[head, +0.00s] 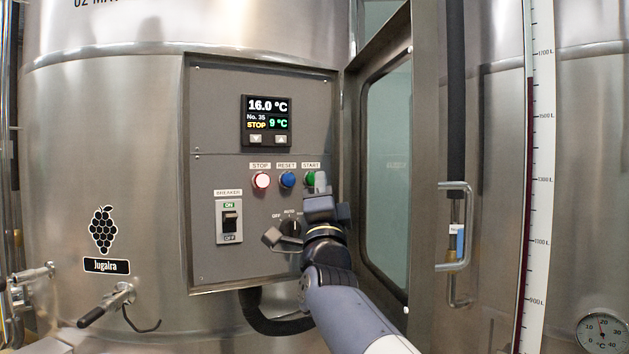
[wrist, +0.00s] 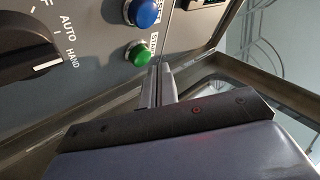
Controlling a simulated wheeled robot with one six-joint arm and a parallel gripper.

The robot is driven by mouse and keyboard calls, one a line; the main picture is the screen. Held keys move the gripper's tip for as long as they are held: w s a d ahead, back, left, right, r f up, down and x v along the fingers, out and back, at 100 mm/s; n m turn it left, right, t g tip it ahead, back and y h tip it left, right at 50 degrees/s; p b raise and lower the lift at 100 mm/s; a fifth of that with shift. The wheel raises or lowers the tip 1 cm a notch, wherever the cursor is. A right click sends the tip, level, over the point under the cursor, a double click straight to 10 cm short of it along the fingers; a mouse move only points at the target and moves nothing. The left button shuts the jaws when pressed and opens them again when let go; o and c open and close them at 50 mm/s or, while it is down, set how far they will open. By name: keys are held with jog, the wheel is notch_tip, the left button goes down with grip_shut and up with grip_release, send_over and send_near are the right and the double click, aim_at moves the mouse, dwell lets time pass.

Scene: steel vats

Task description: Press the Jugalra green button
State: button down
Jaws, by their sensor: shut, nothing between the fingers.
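The green button (head: 310,178) sits under the START label on the grey control panel (head: 215,110) of the steel vat with the Jugalra label (head: 107,265). In the head view my gripper (head: 320,182) is in front of the panel at the button's right side and hides part of it. In the wrist view the green button (wrist: 139,54) is just up and left of the tips of my gripper (wrist: 158,70). The two fingers are together with nothing between them. I cannot tell whether the tips touch the button; it looks uncovered in the wrist view.
The blue RESET button (head: 287,180) and lit STOP button (head: 262,180) are left of the green one. A rotary switch (head: 291,226) and breaker (head: 230,220) are below. A display (head: 266,120) is above. The open panel door (head: 388,170) stands close on the right.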

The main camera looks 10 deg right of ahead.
jog(key=shift+w+a, duration=0.1)
jog(key=shift+w, duration=0.25)
jog(key=shift+w+a, duration=0.1)
jog(key=shift+w, duration=0.3)
dwell(0.5)
jog(key=shift+s+f+b, duration=0.1)
jog(key=shift+s+b, duration=0.05)
jog(key=shift+b, duration=0.25)
jog(key=shift+s+d+b, duration=0.2)
jog(key=shift+s+b, duration=0.35)
jog(key=shift+s, duration=0.1)
jog(key=s+b, duration=0.1)
jog(key=s, duration=0.1)
jog(key=s+d+b, duration=0.1)
jog(key=s+b, duration=0.1)
jog(key=shift+s+d, duration=0.1)
jog(key=shift+s, duration=0.3)
dwell(0.4)
